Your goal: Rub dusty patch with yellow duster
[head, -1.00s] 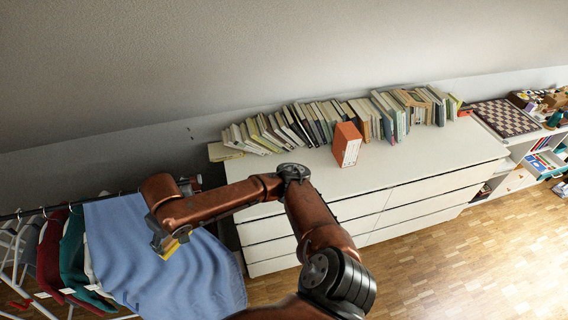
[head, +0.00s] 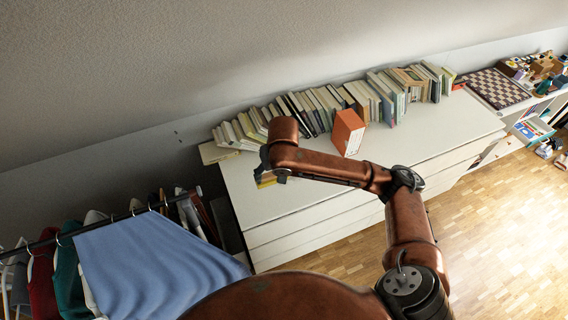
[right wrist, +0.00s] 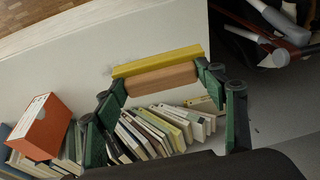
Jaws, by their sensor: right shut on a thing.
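The yellow duster (head: 266,181) has a wooden back and a yellow face, and it shows clearly in the right wrist view (right wrist: 158,60). My right gripper (right wrist: 160,79) is shut on its wooden back, one green finger at each end. In the head view my right gripper (head: 272,175) is over the left end of the white dresser top (head: 330,185). I cannot tell whether the duster touches the top. A faint grey smudge, perhaps the dusty patch (right wrist: 108,72), shows beside the duster's left end in the right wrist view. My left gripper is not in view.
A row of books (head: 335,105) lines the back of the dresser, with an orange box (head: 347,132) in front. A clothes rack with a blue cloth (head: 150,262) stands at the left. A chessboard (head: 497,88) lies at the far right. The dresser's right half is clear.

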